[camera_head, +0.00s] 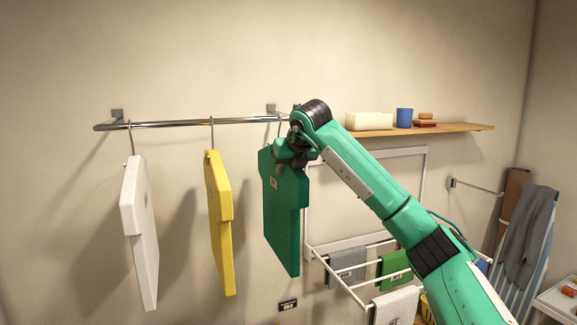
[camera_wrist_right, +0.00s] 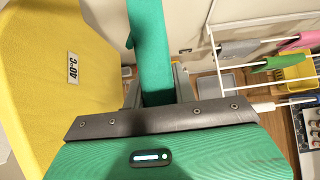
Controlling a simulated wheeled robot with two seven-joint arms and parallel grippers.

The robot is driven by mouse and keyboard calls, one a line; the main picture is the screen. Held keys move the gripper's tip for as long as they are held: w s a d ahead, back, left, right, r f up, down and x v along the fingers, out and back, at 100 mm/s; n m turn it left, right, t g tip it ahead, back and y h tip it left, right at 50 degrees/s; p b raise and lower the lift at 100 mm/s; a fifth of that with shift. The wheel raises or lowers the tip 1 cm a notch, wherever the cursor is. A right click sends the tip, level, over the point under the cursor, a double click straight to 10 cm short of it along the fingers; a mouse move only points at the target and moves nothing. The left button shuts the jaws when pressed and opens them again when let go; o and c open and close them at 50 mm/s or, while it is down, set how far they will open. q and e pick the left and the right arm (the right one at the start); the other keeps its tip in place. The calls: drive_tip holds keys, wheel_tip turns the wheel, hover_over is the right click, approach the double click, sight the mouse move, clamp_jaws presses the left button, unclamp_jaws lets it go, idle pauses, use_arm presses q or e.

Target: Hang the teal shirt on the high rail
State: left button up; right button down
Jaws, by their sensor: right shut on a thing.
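The teal shirt (camera_head: 285,225) is upright below the right end of the high rail (camera_head: 170,124), in the head view. My right gripper (camera_head: 284,155) is shut on its upper part. A thin hanger hook shows above the shirt near the rail, partly hidden by my arm; I cannot tell whether it rests on the rail. In the right wrist view the teal shirt (camera_wrist_right: 149,45) stands edge-on between the fingers of my right gripper (camera_wrist_right: 155,85). My left gripper is not in view.
A white shirt (camera_head: 140,230) and a yellow shirt (camera_head: 220,225) hang on the rail to the left. A wooden shelf (camera_head: 455,129) with several items is to the right. A white drying rack (camera_head: 345,285) with cloths stands below. Bare rail lies between the hooks.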

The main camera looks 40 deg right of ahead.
drive_tip(key=shift+f, duration=0.15)
drive_tip(key=c, duration=1)
unclamp_jaws()
drive_tip(key=shift+c, duration=0.2)
drive_tip(key=b+v, duration=0.5)
drive_tip(key=v, duration=0.7)
drive_tip(key=shift+s+b, duration=0.25)
drive_tip(key=shift+b, duration=0.15)
drive_tip(key=shift+v, duration=0.8)
drive_tip(key=shift+w, duration=0.15)
